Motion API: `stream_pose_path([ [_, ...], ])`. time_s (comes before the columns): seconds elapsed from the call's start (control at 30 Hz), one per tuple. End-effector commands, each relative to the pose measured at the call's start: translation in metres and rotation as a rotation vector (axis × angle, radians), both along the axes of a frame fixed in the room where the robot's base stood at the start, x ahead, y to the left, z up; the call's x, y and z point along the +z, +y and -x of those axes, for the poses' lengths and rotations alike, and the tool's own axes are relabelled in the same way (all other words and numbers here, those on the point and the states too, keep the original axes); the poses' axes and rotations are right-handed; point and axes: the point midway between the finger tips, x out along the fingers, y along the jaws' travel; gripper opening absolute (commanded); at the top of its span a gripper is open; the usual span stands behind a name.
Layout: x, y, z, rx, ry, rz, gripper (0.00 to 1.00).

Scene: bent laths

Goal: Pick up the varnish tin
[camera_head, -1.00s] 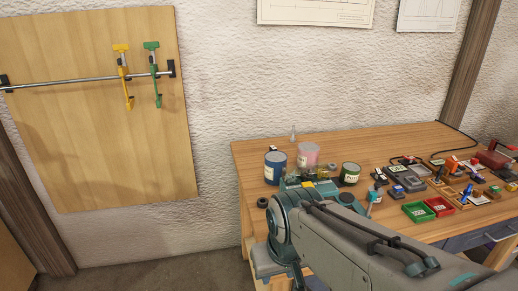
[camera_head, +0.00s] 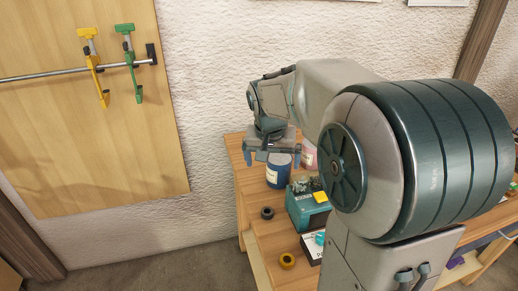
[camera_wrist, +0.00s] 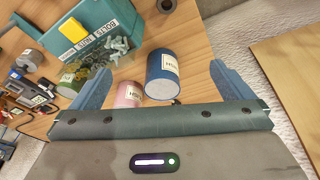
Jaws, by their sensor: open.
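A blue tin (camera_head: 278,172) with a white label stands near the back left of the bench. In the wrist view the blue tin (camera_wrist: 160,78) lies between the fingers, and part of its label seems to end in "SH"; I cannot read the rest. A pink tin (camera_head: 309,155) stands beside it, partly hidden by my arm; in the wrist view the pink tin (camera_wrist: 128,95) sits close to the blue one. My gripper (camera_head: 272,157) points down over the blue tin, open and empty. Its fingers (camera_wrist: 163,70) flank that tin without visible contact.
A teal box (camera_head: 306,205) with bolts and a yellow patch stands just in front of the tins. A green tin (camera_wrist: 72,75) is beyond the pink one. The bench's left edge is close.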

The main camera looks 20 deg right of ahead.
Motion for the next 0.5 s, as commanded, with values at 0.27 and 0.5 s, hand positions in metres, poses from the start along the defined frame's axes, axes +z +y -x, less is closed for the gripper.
stream_pose_path([
  [0.27,-0.002,-0.038,-0.094,-0.208,-0.028,-0.012,1.0],
  [0.5,-0.011,-0.052,-0.122,-0.277,-0.04,-0.019,1.0],
])
